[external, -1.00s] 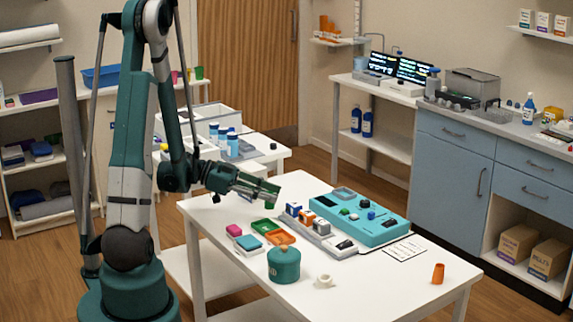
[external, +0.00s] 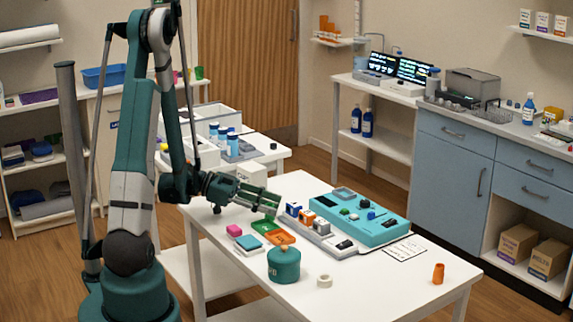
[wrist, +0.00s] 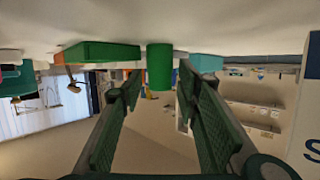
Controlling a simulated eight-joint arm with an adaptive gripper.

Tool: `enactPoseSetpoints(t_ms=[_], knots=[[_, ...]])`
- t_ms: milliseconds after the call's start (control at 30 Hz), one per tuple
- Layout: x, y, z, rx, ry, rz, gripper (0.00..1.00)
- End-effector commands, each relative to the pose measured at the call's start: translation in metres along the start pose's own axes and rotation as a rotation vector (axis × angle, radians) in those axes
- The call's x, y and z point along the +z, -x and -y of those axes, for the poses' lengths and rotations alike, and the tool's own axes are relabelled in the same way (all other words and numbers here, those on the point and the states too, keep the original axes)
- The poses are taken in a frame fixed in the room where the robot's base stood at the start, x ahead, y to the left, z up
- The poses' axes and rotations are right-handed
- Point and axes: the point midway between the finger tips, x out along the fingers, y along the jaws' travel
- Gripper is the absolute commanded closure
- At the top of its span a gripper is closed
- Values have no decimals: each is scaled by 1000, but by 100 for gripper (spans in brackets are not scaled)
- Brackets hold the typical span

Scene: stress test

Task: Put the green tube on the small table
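The green tube (wrist: 160,67) shows in the wrist view, which looks upside down with the white tabletop along its top edge. The tube touches that tabletop and appears upright on it. My gripper (wrist: 159,78) is open, its dark green fingers on either side of the tube's line, with visible gaps. I cannot tell how far the tube lies between the fingertips. In the external view my gripper (external: 275,203) is low over the front table's back left part; the tube is hard to separate from the fingers there. A smaller white table (external: 268,153) stands behind, holding blue-capped bottles.
Close to my gripper are a green tray (external: 265,226), an orange tray (external: 279,238) and pink and teal blocks. A teal case (external: 360,226) lies right, a teal canister (external: 284,264) in front. The front table's right front part is mostly clear, except an orange cup (external: 438,273).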

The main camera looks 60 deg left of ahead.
Motion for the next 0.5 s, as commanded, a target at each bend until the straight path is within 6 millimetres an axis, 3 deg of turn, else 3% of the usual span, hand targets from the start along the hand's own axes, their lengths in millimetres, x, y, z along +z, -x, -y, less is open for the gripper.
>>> enactPoseSetpoints(t_ms=[500], knots=[[0, 10, 1, -1, 1, 0, 68]])
